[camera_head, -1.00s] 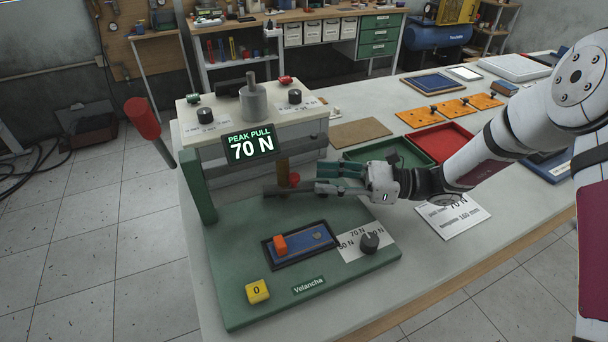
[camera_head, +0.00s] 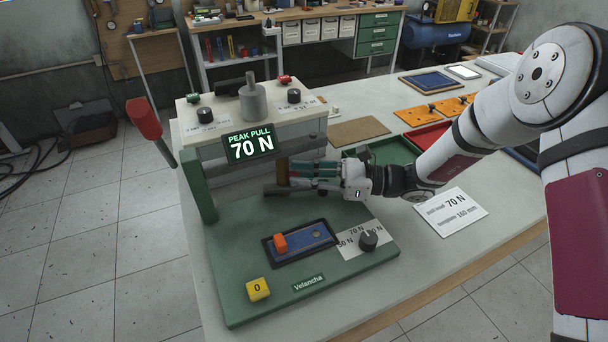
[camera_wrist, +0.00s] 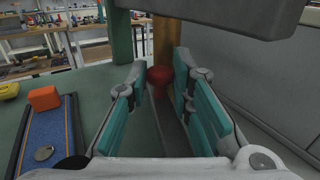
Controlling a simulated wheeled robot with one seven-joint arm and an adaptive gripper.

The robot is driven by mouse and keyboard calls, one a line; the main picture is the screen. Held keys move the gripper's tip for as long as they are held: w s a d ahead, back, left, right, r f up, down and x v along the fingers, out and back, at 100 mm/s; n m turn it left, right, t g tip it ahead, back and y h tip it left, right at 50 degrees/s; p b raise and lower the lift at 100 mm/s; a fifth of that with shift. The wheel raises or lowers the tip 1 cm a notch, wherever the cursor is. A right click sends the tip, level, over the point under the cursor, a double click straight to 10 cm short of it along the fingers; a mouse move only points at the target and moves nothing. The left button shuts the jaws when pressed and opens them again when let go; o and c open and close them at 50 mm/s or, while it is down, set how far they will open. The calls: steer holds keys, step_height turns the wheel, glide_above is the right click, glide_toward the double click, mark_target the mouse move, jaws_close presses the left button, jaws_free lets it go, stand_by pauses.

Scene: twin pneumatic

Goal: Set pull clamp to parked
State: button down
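The tester is a green base (camera_head: 225,265) with a grey housing and a display reading PEAK PULL 70 N (camera_head: 250,146). No label in view names the pull clamp. In the wrist view a red ball knob (camera_wrist: 160,77) stands between my fingertips, in front of a brown post (camera_wrist: 165,38); in the head view my gripper hides the knob. My gripper (camera_head: 302,174) has its teal fingers apart on either side of the knob, and it also shows in the wrist view (camera_wrist: 162,72). Contact cannot be made out. An orange block (camera_head: 280,242) sits at the left of a blue track (camera_head: 308,238).
A long lever with a red grip (camera_head: 145,119) rises at the left of the tester. A black selector knob (camera_head: 368,240) and a yellow 0 block (camera_head: 258,289) are on the base. A grey overhang (camera_wrist: 235,12) is close above my fingers. Trays (camera_head: 400,150) stand at right.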

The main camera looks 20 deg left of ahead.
steer(key=shift+w+m+t+p, duration=0.1)
steer(key=shift+m+t+p, duration=0.35)
steer(key=shift+t, duration=0.15)
steer(key=c, duration=1.5)
jaws_free()
steer(key=shift+o, duration=0.2)
steer(key=v, duration=1.2)
steer(key=shift+f, duration=0.2)
